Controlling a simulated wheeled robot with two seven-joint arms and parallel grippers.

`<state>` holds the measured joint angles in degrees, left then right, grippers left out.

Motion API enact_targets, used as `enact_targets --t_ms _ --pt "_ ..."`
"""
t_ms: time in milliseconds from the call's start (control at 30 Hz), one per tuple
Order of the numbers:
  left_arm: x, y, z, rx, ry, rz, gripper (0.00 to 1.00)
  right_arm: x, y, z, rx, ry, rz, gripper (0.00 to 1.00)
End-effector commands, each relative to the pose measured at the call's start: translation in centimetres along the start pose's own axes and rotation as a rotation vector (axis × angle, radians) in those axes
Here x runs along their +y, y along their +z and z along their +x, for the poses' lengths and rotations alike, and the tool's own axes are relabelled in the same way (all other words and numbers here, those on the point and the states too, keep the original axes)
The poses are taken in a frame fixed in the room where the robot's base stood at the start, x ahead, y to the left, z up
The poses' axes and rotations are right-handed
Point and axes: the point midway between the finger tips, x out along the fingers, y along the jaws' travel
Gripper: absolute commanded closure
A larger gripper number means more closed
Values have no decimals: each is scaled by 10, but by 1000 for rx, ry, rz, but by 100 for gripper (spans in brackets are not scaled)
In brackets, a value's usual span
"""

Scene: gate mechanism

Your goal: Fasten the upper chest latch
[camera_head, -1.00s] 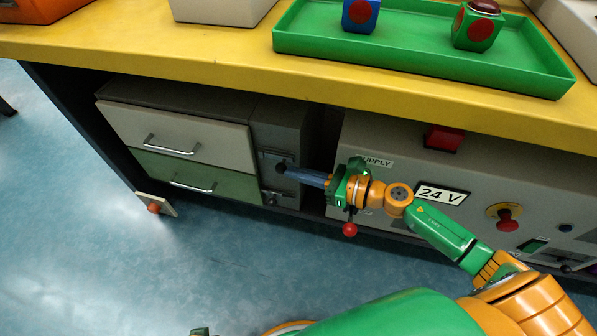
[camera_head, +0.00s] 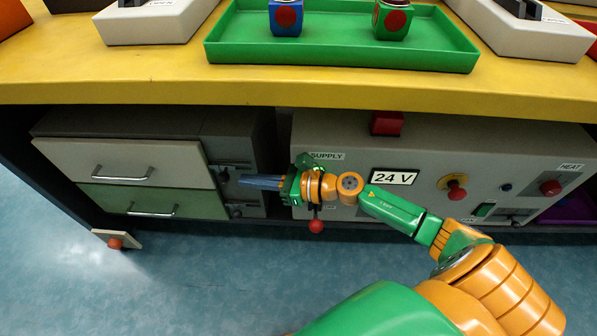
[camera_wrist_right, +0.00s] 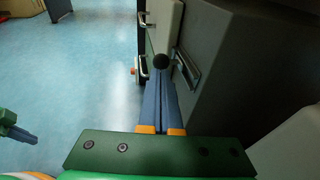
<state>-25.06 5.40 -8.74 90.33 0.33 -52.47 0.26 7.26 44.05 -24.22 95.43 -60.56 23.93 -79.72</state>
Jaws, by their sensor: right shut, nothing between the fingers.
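The chest is a grey cabinet under the bench with a cream upper drawer (camera_head: 122,162) and a green lower drawer (camera_head: 150,200). The upper latch (camera_head: 234,166) is on the grey panel right of the drawers. In the wrist view its metal plate (camera_wrist_right: 187,68) shows, with a dark round knob (camera_wrist_right: 161,62) at my fingertips. My right gripper (camera_head: 243,181) is shut and empty, its blue fingers (camera_wrist_right: 160,100) pointing left at the latch. I cannot tell whether they touch the knob. My left gripper (camera_wrist_right: 22,135) shows partly at the wrist view's left edge; its jaw state is unclear.
A lower latch (camera_head: 235,209) sits below the upper one. The supply unit (camera_head: 430,165), with red knobs, stands right of the chest. A red ball (camera_head: 316,226) hangs below my right wrist. A small plate with an orange knob (camera_head: 116,241) stands out at the lower left.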

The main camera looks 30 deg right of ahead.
Motion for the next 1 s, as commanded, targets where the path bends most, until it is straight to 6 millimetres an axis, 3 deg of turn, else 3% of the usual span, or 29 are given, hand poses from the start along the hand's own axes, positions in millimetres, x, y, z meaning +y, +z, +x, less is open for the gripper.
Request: enact_targets --t_ms 300,500,1000 --pt "-2 -2 -3 0 -3 0 100 -2 -2 -62 7 -1 4 100" --pt "-2 3 1 -5 -4 1 100 -2 0 -93 4 -1 3 100" --pt "-2 5 4 -6 -5 2 100 -2 0 -101 2 0 -1 100"
